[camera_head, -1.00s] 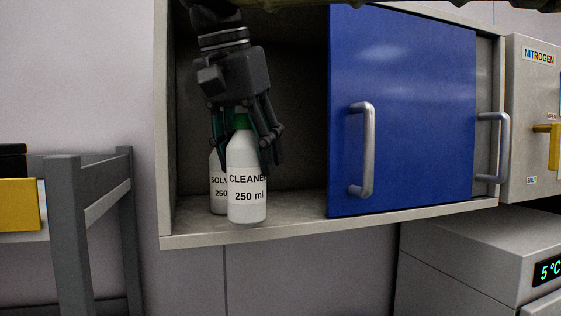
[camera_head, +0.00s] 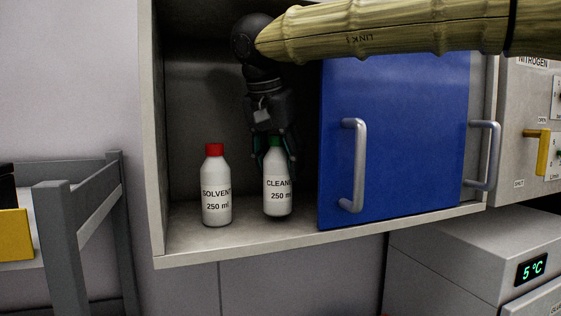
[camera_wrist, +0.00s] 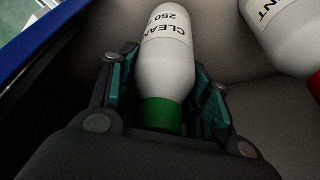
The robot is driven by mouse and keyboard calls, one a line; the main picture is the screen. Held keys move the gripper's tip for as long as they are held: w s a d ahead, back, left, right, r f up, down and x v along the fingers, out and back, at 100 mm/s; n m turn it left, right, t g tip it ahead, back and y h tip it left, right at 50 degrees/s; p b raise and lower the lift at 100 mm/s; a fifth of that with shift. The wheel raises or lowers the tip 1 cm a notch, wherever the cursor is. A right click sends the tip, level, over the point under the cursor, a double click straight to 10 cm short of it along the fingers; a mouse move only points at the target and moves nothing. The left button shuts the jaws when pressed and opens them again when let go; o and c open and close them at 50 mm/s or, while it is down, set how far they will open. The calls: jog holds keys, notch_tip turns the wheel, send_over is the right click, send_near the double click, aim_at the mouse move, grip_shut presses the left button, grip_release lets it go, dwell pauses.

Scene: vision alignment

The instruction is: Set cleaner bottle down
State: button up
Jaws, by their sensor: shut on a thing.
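The white cleaner bottle (camera_head: 278,196) with a green cap is inside the open left part of the cabinet, upright, right of the solvent bottle. My gripper (camera_head: 275,155) comes from above and is shut on its cap and neck. In the wrist view the cleaner bottle (camera_wrist: 166,55) lies between the finger pads. Its base is close to the cabinet floor (camera_head: 240,238); I cannot tell whether it touches.
A white solvent bottle (camera_head: 216,190) with a red cap stands to the left, apart from the cleaner bottle. The blue sliding door (camera_head: 410,140) with metal handles is close on the right. The cabinet's left wall (camera_head: 152,140) bounds the space.

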jog(key=shift+s+d+f+p, duration=0.1)
jog(key=shift+d+f+p, duration=0.1)
jog(key=shift+f+p, duration=0.3)
jog(key=shift+a+f, duration=0.1)
jog(key=shift+f, duration=0.05)
jog(key=shift+f, duration=0.1)
jog(key=o, duration=1.2)
jog(key=shift+s+a+r+b, duration=0.15)
jog(key=shift+r+b, duration=0.35)
jog(key=shift+b, duration=0.45)
jog(key=shift+s+a+r+b, duration=0.1)
jog(key=shift+s+a+b, duration=0.8)
jog(key=shift+s, duration=0.9)
jog(key=shift+s+a+r+b, duration=0.1)
jog(key=shift+s+a+b, duration=0.8)
jog(key=shift+s, duration=0.85)
jog(key=shift+s+a+b, duration=0.8)
jog(key=shift+s+b, duration=0.1)
jog(key=shift+s, duration=0.9)
